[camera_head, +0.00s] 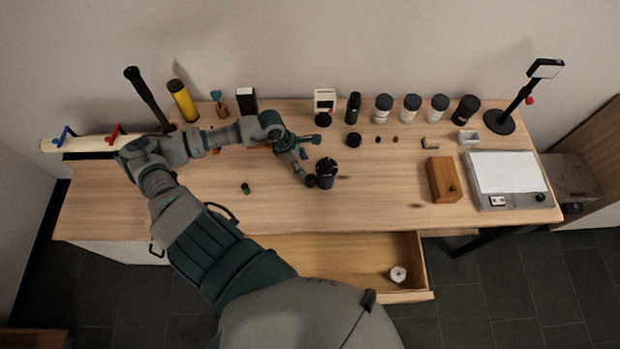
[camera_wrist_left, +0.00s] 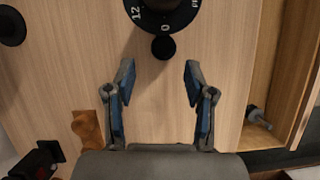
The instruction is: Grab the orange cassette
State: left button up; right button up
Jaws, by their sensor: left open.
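I cannot clearly make out the orange cassette. Small orange patches show behind my left forearm in the head view, one orange patch (camera_head: 215,150) near its middle and another orange-brown thing (camera_head: 268,146) near the wrist. An orange-brown thing (camera_wrist_left: 87,131) also lies left of the fingers in the left wrist view; its shape is unclear. My left gripper (camera_head: 304,172) points down over the table, beside a black round device; it shows open and empty in the left wrist view (camera_wrist_left: 159,72). My right gripper is not in view.
The black device (camera_head: 326,172) has a numbered dial (camera_wrist_left: 160,12) and a knob (camera_wrist_left: 163,47) just beyond the fingertips. An open drawer (camera_head: 335,258) is in front. Jars (camera_head: 411,108) line the back. A wooden block (camera_head: 443,180) stands right.

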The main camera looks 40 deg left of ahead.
aim_at(311, 176)
pick_arm(q)
jog(key=shift+w+d+f, duration=0.1)
jog(key=shift+d+f, duration=0.35)
jog(key=shift+d, duration=0.2)
jog(key=x, duration=0.4)
jog(key=shift+a+f+p, duration=0.3)
jog(key=shift+f+p, duration=0.1)
jog(key=shift+a+f, duration=0.1)
jog(key=shift+f, duration=0.2)
jog(key=shift+a+f, duration=0.1)
jog(key=shift+c, duration=0.7)
jog(key=shift+d, duration=0.4)
jog(key=c, duration=0.8)
jog(key=shift+d, duration=0.1)
jog(key=shift+c, duration=0.3)
jog(key=shift+r, duration=0.25)
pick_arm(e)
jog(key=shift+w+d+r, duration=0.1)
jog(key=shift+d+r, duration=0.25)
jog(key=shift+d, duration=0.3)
